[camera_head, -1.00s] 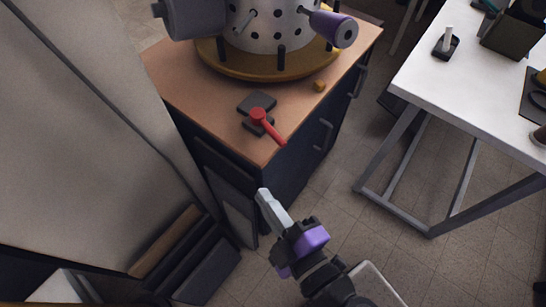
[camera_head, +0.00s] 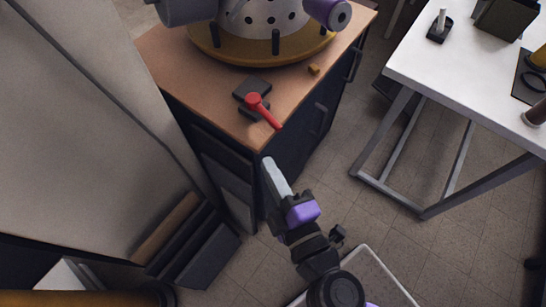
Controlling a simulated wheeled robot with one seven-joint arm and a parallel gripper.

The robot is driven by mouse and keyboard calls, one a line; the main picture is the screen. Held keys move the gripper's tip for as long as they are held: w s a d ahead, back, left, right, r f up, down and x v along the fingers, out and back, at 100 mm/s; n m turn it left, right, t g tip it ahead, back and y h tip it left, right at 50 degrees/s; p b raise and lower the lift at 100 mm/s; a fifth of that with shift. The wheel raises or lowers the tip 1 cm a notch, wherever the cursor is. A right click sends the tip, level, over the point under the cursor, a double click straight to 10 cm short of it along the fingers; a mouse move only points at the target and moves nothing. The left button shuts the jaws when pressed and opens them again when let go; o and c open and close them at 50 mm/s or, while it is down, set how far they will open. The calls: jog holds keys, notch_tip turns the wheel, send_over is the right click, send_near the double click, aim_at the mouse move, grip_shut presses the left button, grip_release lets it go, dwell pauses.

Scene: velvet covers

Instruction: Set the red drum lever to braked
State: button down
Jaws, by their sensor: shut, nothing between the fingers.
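The red lever (camera_head: 263,111) sits on a small dark base (camera_head: 252,90) near the front corner of the wooden cabinet top (camera_head: 180,62). Its arm points toward the lower right, with the free end near the cabinet's front edge. Above it stands the perforated drum (camera_head: 262,18) on a round yellow base (camera_head: 238,57). My gripper (camera_head: 267,162) is shut and empty. In the picture it is just below the lever's free end, in front of the cabinet, and apart from the lever.
A white table (camera_head: 430,70) with a grey metal frame stands at the right, holding small items. A large pale panel (camera_head: 80,130) fills the left. Dark slabs (camera_head: 190,245) lean at the cabinet's lower left. Floor (camera_head: 370,235) is open between cabinet and table.

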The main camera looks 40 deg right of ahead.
jog(key=p, duration=0.3)
send_near(266, 113)
jog(key=w+a, duration=0.4)
jog(key=shift+w+d+f+p, duration=0.1)
jog(key=shift+d+p, duration=0.05)
jog(key=shift+d, duration=0.3)
jog(key=shift+w+d+p, duration=0.15)
jog(key=shift+d, duration=0.35)
jog(key=shift+d+f, duration=0.3)
jog(key=shift+d, duration=0.5)
jog(key=shift+d+r+y+p, duration=0.1)
jog(key=shift+d+y+p, duration=0.1)
jog(key=shift+y+p, duration=0.15)
